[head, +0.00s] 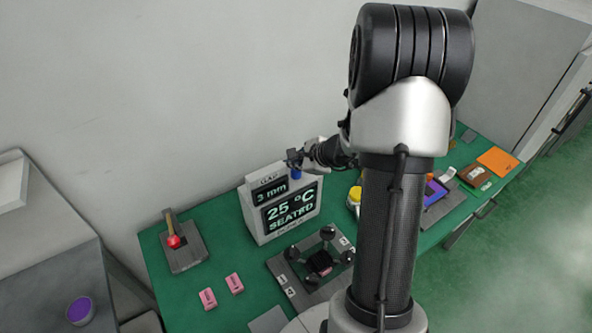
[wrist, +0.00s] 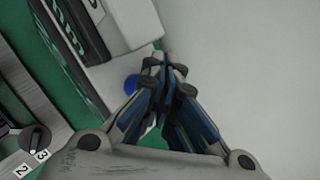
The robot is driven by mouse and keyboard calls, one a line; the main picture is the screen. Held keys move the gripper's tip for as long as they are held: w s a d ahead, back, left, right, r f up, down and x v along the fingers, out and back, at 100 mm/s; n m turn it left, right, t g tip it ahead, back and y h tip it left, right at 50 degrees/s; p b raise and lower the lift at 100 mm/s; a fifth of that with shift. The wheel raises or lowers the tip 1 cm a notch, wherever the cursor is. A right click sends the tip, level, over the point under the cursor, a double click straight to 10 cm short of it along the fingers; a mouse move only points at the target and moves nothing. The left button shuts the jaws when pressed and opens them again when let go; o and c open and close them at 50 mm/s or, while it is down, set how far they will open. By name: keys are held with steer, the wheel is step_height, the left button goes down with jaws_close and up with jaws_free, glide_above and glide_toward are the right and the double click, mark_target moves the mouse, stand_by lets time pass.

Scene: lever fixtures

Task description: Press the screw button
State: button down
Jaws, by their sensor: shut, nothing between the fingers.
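The white display box (head: 251,213) stands at the back of the green table. Its screens read "3 mm" and "25 °C SEATED". A small blue round piece (head: 297,174) shows by the box's upper right, just below my gripper (head: 294,157). In the wrist view, a blue round piece (wrist: 131,84) shows just left of my gripper (wrist: 161,62), partly hidden behind a finger. The fingers are shut and empty, close to the box's edge. I cannot tell whether they touch the blue piece. No label naming a screw button is readable.
A red-knobbed lever (head: 174,242) stands left of the box. A dark fixture with several black knobs (head: 327,233) sits in front, with pink blocks (head: 234,283) to its left. A yellow-topped container (head: 355,195) and an orange panel (head: 497,161) lie to the right.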

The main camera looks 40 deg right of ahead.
mark_target(294, 172)
steer(key=shift+f+b, duration=1.05)
steer(key=shift+b, duration=0.25)
stand_by(0.9)
steer(key=shift+r, duration=0.35)
step_height(294, 172, up, 3)
steer(key=shift+f+p, duration=0.1)
steer(key=shift+p, duration=1.05)
steer(key=shift+s+r+p, duration=0.15)
steer(key=shift+r+p, duration=0.25)
steer(key=shift+r, duration=0.2)
steer(key=shift+s+r+p, duration=0.15)
steer(key=shift+r+p, duration=0.25)
steer(key=shift+r, duration=0.2)
steer(key=shift+w, duration=0.25)
